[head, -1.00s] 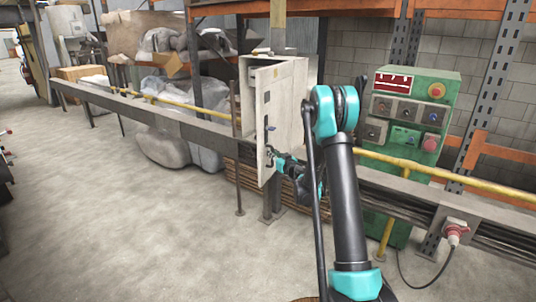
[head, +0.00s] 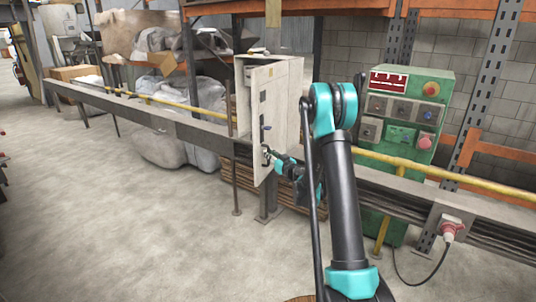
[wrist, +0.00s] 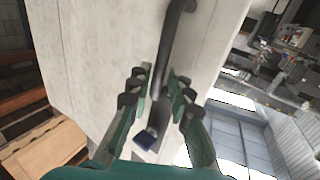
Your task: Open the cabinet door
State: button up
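The grey-white cabinet (head: 288,85) stands in the middle of the head view on a post behind the rail. Its narrow door (head: 259,95) stands ajar, with its lower edge hanging nearer to me than the cabinet body. A dark handle (wrist: 174,30) runs along the pale door face in the wrist view. My gripper (wrist: 160,85) has its fingers on both sides of the handle's lower end and appears closed on it. In the head view my gripper (head: 275,160) is at the door's lower part, small and partly hidden by my arm.
A green control box (head: 408,105) with knobs and a red button stands to the right. A yellow rail (head: 440,178) and grey beam run across behind my arm. A wrapped grey bundle (head: 178,145) lies at the left. The floor at left front is clear.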

jog(key=v, duration=0.5)
jog(key=shift+s+d, duration=0.1)
jog(key=shift+s, duration=0.3)
jog(key=s+d+r+m+t+h, duration=0.2)
jog(key=s+d+r+m+h, duration=0.15)
jog(key=d+r+h, duration=0.45)
jog(key=s+d+r+m+g+h, duration=0.1)
jog(key=s+d+m+g+h, duration=0.25)
jog(key=s+d, duration=0.45)
jog(key=s+a+f+g+y, duration=0.1)
jog(key=s+f, duration=0.4)
jog(key=s, duration=0.6)
jog(key=s+a+f+n+g+y, duration=0.1)
jog(key=s+a+f+g, duration=0.3)
jog(key=s, duration=0.7)
jog(key=s+a+f+g+y, duration=0.1)
jog(key=s+a+f+g, duration=0.2)
jog(key=s, duration=0.8)
notch_tip(320, 180, down, 3)
jog(key=shift+s+f+n+g+y, duration=0.2)
jog(key=shift+s+n+g+y, duration=0.2)
jog(key=shift+g, duration=0.85)
